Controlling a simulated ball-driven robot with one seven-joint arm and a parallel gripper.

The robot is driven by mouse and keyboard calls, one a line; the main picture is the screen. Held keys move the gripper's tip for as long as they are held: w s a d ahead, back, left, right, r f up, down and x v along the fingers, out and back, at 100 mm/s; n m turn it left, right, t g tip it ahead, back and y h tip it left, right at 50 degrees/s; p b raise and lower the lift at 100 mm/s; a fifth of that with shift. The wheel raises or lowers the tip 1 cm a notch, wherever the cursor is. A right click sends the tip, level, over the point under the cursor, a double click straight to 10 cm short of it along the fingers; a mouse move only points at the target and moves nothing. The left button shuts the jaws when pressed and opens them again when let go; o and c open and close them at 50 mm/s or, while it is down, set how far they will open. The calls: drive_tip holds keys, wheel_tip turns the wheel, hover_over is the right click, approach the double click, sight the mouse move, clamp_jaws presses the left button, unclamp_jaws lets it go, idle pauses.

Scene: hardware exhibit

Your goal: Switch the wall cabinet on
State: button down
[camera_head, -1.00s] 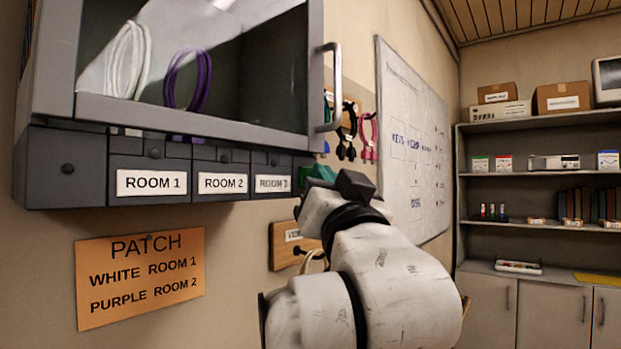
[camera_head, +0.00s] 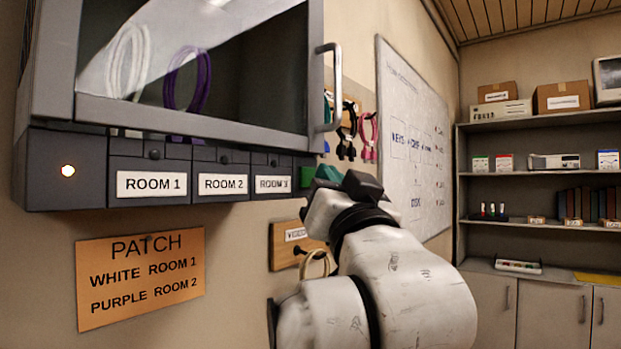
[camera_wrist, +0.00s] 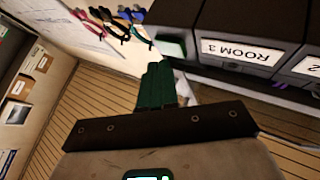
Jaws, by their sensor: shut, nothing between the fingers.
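The wall cabinet (camera_head: 190,125) is a dark grey box with a glass door on the left wall. A round lamp (camera_head: 68,171) on its lower left panel glows warm white. My gripper (camera_head: 326,175) is shut and empty, with green fingertips right by the button. In the wrist view the fingertips (camera_wrist: 160,82) point toward the button; I cannot tell whether they touch it.
The door handle (camera_head: 334,88) sticks out above my gripper. White and purple cables (camera_head: 188,82) hang behind the glass. A wooden plate (camera_head: 290,243) with a hanging cable is below. A shelf unit (camera_head: 540,190) stands at the far right.

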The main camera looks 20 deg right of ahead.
drive_tip(key=s+d, duration=0.1)
drive_tip(key=s+d+p, duration=0.1)
drive_tip(key=s, duration=0.1)
drive_tip(key=s+d, duration=0.1)
drive_tip(key=s, duration=0.1)
drive_tip(key=shift+d, duration=0.15)
idle(0.6)
drive_tip(key=d+f+n+g, duration=0.15)
drive_tip(key=f+g, duration=0.25)
drive_tip(key=f, duration=1)
drive_tip(key=s+d+f+g, duration=0.15)
drive_tip(key=f+g, duration=0.25)
drive_tip(key=f, duration=1)
drive_tip(key=d+f+n+g, duration=0.15)
drive_tip(key=f+g, duration=0.25)
drive_tip(key=f, duration=1)
drive_tip(key=s+d+f+g+y, duration=0.1)
drive_tip(key=s+f+g, duration=0.9)
drive_tip(key=s+f, duration=1.5)
drive_tip(key=s+d, duration=0.1)
drive_tip(key=s, duration=0.2)
drive_tip(key=shift+s+d+f+g, duration=0.15)
drive_tip(key=shift+s+f+g, duration=0.1)
drive_tip(key=shift+f+g, duration=0.1)
